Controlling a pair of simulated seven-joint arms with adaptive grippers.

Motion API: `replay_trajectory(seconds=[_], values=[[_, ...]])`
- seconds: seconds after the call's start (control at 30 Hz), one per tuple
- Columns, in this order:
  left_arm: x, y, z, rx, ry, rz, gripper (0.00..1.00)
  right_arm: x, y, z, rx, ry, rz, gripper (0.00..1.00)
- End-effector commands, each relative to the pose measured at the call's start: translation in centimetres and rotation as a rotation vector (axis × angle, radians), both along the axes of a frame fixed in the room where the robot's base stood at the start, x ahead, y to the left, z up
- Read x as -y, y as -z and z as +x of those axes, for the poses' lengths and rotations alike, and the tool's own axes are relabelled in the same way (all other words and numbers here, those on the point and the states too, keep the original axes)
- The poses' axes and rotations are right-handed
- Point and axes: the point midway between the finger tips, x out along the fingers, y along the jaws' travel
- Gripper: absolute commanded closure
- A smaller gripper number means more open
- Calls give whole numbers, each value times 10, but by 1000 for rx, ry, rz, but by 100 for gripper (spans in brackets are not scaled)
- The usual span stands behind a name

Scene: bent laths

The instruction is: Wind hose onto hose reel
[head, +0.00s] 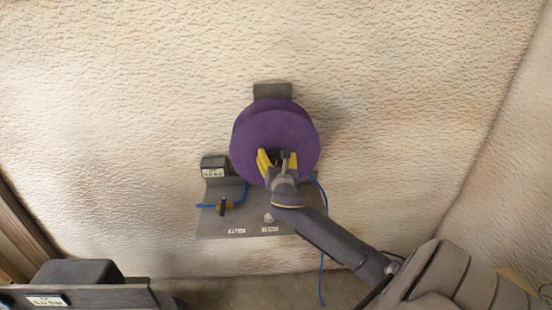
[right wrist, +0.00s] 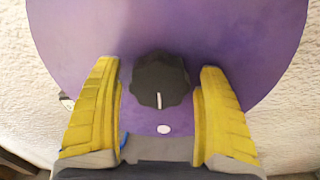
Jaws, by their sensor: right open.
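The hose reel (head: 275,128) is a purple disc mounted on the rough pale wall. In the right wrist view the purple disc (right wrist: 215,40) fills most of the picture, with a black knob (right wrist: 160,80) bearing a white mark near its middle. My right gripper (head: 275,158) is open in front of the disc. Its yellow fingers (right wrist: 160,95) stand on both sides of the knob, with gaps showing on each side. The blue hose (head: 321,240) hangs down right of the reel; another blue length (head: 243,190) shows at the left. My left gripper is not in view.
A grey panel (head: 215,222) with small labels sits below the reel. Another dark box (head: 75,272) stands at the lower left. The wall around the reel is bare.

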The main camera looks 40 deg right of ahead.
Motion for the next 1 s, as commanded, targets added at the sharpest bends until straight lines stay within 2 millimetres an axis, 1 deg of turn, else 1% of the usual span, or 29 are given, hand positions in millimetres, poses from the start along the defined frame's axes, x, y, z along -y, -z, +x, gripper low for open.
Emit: replay_trajectory(seconds=[0.37,1.0], values=[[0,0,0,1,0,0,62,1,0,2,0,0,0,24],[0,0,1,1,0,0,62,1,0,2,0,1,0,98]])
